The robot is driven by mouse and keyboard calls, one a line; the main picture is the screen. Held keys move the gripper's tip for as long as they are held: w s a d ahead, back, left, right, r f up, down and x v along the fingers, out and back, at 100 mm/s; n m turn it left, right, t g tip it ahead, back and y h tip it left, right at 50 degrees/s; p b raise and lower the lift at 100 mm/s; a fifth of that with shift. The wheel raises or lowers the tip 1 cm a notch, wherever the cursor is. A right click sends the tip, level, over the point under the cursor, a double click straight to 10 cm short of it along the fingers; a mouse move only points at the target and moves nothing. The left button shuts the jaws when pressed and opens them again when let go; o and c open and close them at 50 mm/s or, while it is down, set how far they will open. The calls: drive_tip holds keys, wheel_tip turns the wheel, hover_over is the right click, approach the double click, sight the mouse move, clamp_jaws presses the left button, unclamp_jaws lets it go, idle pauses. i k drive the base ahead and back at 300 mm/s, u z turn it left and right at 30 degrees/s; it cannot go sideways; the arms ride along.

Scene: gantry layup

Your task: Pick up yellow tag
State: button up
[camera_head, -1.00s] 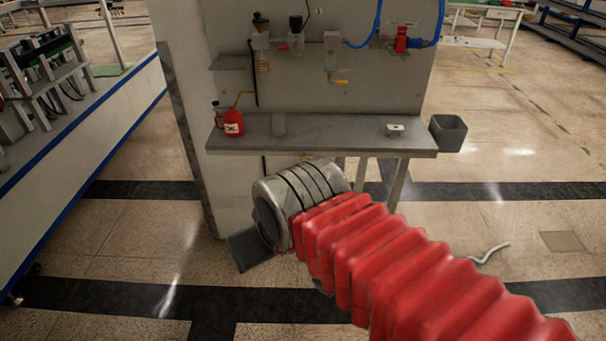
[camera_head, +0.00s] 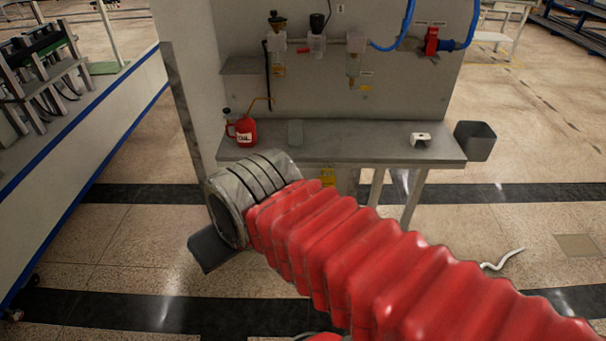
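A small yellow tag-like piece (camera_head: 328,177) shows just under the front edge of the grey bench, above my red arm sleeve. Its lower part is hidden by the sleeve, and I cannot tell what it hangs on. My arm ends in a grey banded wrist in front of the bench's left end. A dark grey block, seemingly part of my gripper (camera_head: 211,250), sticks out below the wrist. The fingertips cannot be made out, so open or shut does not show. No tag is seen at the gripper.
A blue-edged table (camera_head: 100,130) stands left. Floor between is clear.

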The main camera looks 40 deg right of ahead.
sight(330, 181)
drive_tip(key=u, duration=0.1)
drive_tip(key=i, duration=0.7)
drive_tip(key=z, duration=0.6)
drive_tip(key=i, duration=0.7)
drive_tip(key=z, duration=0.5)
